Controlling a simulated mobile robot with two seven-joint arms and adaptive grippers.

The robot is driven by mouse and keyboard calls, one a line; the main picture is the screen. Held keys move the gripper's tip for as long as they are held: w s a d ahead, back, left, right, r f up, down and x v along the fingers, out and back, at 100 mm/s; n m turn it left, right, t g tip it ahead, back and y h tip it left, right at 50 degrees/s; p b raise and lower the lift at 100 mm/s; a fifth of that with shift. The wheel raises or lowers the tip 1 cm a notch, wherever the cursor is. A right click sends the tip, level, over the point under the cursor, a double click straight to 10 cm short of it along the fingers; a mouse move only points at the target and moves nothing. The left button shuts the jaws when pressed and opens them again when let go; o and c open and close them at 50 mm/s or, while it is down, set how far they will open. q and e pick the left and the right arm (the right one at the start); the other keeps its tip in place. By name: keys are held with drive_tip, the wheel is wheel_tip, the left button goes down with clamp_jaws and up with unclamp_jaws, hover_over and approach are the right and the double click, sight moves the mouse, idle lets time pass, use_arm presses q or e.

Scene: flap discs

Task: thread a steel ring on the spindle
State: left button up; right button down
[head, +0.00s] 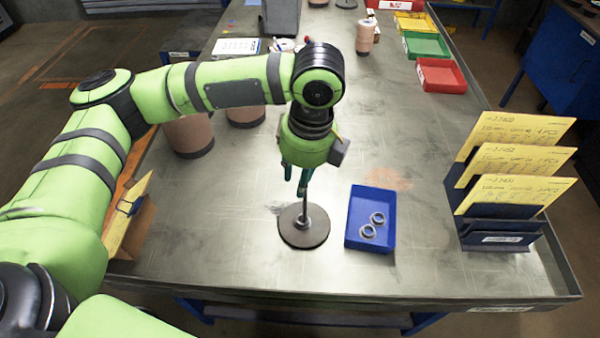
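The spindle (305,208) is a thin upright rod on a round dark base (303,237), standing on the steel table. A small grey collar or ring sits around the foot of the rod; I cannot tell which. My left gripper (296,184) points down just above the rod's top. Its teal fingers are apart and I see no ring between them. The rod's tip is close to or behind one finger. Two steel rings, one (377,218) and another (367,231), lie in a blue tray (358,203) right of the base. My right gripper is out of view.
A rack (500,237) with yellow cards stands at the right edge. Brown cylinders (190,137) stand behind my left arm. Red (441,75), green (427,46) and yellow trays line the far right. The table's middle right is clear.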

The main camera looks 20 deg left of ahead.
use_arm(q)
wheel_tip(320, 180, up, 12)
drive_tip(key=d, duration=0.1)
drive_tip(key=shift+d, duration=0.15)
idle(2.4)
